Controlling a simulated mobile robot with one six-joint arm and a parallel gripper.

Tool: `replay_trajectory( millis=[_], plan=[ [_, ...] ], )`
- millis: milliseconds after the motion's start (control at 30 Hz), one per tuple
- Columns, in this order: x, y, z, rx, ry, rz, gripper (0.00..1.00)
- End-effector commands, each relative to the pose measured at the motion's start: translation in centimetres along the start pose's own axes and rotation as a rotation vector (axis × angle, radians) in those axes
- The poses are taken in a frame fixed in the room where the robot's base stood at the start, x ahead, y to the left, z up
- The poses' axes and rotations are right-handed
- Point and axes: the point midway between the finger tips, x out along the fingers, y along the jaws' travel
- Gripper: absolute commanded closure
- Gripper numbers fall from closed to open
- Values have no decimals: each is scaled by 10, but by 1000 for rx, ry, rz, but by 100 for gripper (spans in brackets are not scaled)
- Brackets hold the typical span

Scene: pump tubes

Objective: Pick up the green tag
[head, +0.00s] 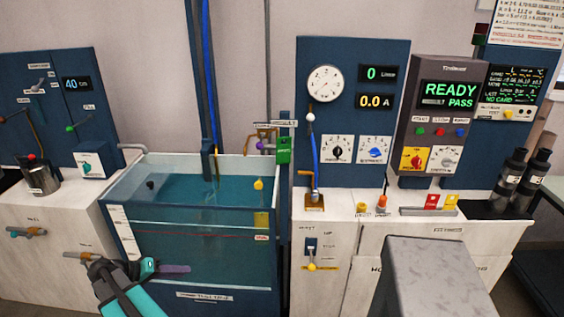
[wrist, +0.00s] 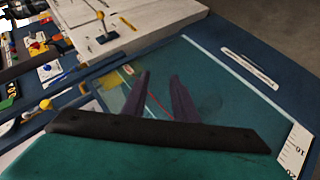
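A green tag-like piece (head: 283,149) is on the blue post at the right rear corner of the water tank in the head view. A small green piece (wrist: 10,93) at the left edge of the wrist view looks like the same one. My gripper (head: 180,268) is in front of the tank, low and left of the green piece, well apart from it. In the wrist view its two purple fingers (wrist: 160,76) are spread, with nothing between them.
The water tank (head: 120,228) lies between my gripper and the green piece. A yellow ball (head: 258,184) shows at the tank's right side. Red (head: 432,201) and yellow (head: 450,201) tags sit on the right counter. Black cylinders (head: 512,180) stand farther right.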

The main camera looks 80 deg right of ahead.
Motion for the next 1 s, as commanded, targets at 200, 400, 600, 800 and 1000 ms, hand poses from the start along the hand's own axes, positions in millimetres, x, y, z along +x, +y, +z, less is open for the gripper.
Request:
replay_trajectory(
  millis=[200,400,600,800,1000],
  plan=[
    [13,92,-89,313,62,163,74],
    [19,192,-152,596,135,326,74],
    [18,300,-197,872,223,499,74],
    [12,382,-218,1069,304,636,74],
    [8,413,-222,1141,339,690,74]
  ],
)
